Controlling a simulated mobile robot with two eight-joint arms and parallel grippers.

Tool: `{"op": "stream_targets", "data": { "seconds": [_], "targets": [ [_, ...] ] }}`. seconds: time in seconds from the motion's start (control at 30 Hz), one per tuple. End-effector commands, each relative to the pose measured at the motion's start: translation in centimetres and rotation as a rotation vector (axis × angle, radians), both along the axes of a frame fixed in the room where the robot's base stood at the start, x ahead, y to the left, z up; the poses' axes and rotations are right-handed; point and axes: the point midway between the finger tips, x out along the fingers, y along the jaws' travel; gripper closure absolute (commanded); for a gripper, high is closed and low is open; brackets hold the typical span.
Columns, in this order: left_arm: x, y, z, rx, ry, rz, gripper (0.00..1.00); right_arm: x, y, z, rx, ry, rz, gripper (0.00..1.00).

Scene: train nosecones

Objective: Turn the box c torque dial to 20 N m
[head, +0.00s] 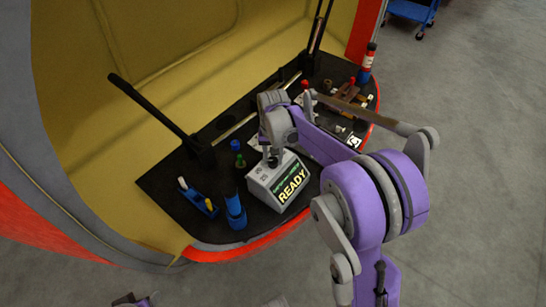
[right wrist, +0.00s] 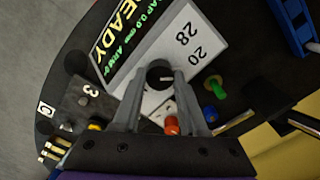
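In the right wrist view, the top face of the box (right wrist: 170,38) carries the printed numbers 28 and 20. A round black dial (right wrist: 158,73) with a light mark sits on that face, and the mark points right, not at the 20. My right gripper (right wrist: 161,74) is over the box, its two fingers apart on either side of the dial. I cannot make out contact. Only a scrap of my left arm shows at the head view's bottom edge.
A blue cylinder (head: 235,212) and a blue holder (head: 197,198) stand left of the box, with a green knob (head: 240,160) behind. A tag marked C (head: 354,141) and several small parts lie to the right. A black post (head: 160,108) leans at the left.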

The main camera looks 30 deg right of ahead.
Motion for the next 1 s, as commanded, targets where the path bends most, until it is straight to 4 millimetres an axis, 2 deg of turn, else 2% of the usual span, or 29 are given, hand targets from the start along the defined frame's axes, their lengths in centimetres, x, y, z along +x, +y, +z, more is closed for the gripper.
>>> {"op": "stream_targets", "data": {
  "seconds": [0.03,0.17,0.53,0.67,1.0],
  "targets": [
    [0.0,0.0,0.0,0.0,0.0,0.0,0.5,0.0,0.0,0.0,-0.001,-0.001,-0.001,0.51],
    [0.0,0.0,0.0,0.0,0.0,0.0,0.5,0.0,0.0,0.0,-0.001,-0.001,-0.001,0.28],
    [0.0,0.0,0.1,0.0,0.0,0.0,0.5,0.0,0.0,0.6,0.0,0.0,-0.001,0.28],
    [0.0,0.0,0.3,0.0,-0.001,0.0,0.5,0.0,0.0,2.5,-0.001,-0.001,-0.001,0.28],
    [0.1,0.0,1.1,0.0,-0.003,0.0,0.5,0.0,0.0,9.0,0.0,0.0,-0.001,0.28]
  ]
}}
